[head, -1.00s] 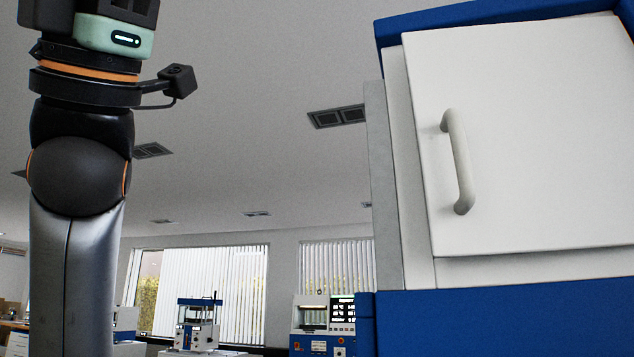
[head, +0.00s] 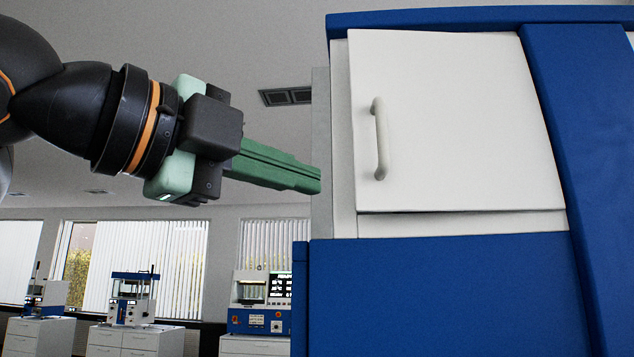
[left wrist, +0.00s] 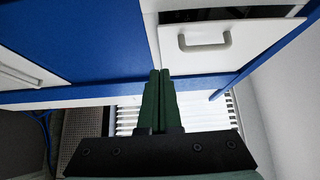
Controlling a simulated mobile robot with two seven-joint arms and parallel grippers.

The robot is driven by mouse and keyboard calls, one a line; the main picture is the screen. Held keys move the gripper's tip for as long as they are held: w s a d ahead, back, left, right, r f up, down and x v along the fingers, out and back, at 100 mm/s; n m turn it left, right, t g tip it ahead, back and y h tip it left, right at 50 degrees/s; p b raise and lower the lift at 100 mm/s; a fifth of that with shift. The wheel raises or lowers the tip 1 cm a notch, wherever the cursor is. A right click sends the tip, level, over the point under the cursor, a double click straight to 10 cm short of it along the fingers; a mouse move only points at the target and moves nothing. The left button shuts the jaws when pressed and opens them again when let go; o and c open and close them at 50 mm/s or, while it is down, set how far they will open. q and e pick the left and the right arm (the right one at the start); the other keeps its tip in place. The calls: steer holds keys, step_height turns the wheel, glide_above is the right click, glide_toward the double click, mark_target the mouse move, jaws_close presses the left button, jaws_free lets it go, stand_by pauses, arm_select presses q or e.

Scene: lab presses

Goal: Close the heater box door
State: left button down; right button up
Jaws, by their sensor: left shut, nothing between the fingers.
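The heater box door (head: 455,120) is a white panel with a light handle (head: 380,140) near its left edge, set in a blue cabinet (head: 440,290). It stands slightly ajar: in the left wrist view the door (left wrist: 195,60) has a dark gap beside it. Its handle (left wrist: 205,40) shows there too. My left gripper (head: 318,180) has green fingers, shut and empty, pointing right toward the left side of the box. In the left wrist view its fingertips (left wrist: 160,73) lie just beside the door, apart from the handle. My right gripper is out of view.
A blue upright panel (head: 570,150) borders the door on the right. A small press (head: 132,295) on white drawers and a blue-white machine (head: 262,300) stand far behind. Open air lies left of the box.

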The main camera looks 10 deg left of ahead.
arm_select(q)
steer(key=p, duration=0.3)
glide_toward(373, 210)
steer(key=d, duration=0.4)
steer(key=w, duration=0.2)
steer(key=w+p, duration=0.1)
steer(key=shift+w+a+r, duration=0.2)
steer(key=shift+w, duration=0.15)
steer(key=shift+w+f, duration=0.15)
steer(key=shift+w, duration=0.3)
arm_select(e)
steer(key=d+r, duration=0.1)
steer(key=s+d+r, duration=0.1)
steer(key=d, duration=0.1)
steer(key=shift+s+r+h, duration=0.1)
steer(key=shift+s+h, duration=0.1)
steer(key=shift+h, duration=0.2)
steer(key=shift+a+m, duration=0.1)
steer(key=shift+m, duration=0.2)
